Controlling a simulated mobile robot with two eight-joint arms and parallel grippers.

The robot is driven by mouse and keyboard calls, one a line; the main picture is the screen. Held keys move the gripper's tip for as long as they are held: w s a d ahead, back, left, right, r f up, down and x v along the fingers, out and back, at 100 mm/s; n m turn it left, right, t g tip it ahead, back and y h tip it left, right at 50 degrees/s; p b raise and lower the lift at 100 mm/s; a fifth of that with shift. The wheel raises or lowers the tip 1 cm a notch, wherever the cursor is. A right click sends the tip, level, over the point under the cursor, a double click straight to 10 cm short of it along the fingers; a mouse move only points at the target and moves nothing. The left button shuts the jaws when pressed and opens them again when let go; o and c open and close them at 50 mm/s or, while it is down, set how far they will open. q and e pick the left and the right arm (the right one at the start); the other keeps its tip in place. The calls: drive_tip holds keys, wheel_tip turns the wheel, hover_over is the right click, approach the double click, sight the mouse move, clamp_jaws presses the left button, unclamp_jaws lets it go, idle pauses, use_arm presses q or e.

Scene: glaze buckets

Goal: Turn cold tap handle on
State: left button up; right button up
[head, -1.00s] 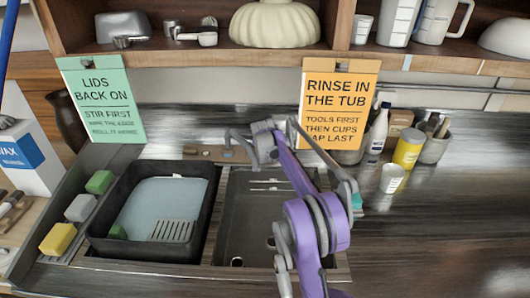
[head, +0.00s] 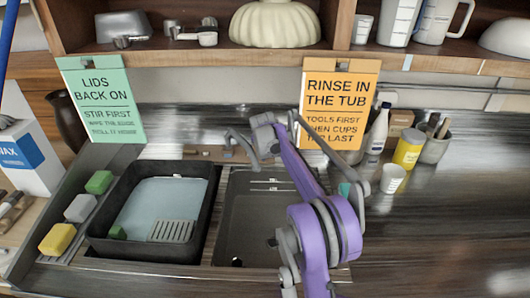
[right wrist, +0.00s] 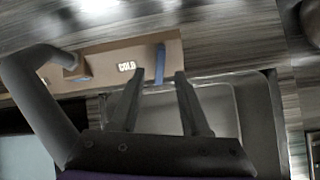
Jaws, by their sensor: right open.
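The cold tap handle (right wrist: 160,62) is a narrow blue upright bar on a tan panel, just right of the white COLD label (right wrist: 127,66). My right gripper (right wrist: 159,74) is open in the right wrist view. Its two dark fingers point at the panel, and the handle shows in the gap between their tips. I cannot tell whether the handle lies between the fingers in depth; no contact shows. In the head view my purple right arm (head: 305,185) reaches over the sink and hides the handle. My left gripper is not in view.
A grey curved pipe (right wrist: 40,95), apparently the spout, stands left of the fingers. The grey sink basin (head: 250,225) lies beneath my arm, with a black tub (head: 98,218) to its left. An orange sign (head: 338,95) hangs close behind. A white cup (head: 392,180) stands right.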

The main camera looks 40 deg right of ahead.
drive_tip(key=v, duration=0.6)
drive_tip(key=shift+s, duration=0.1)
idle(0.4)
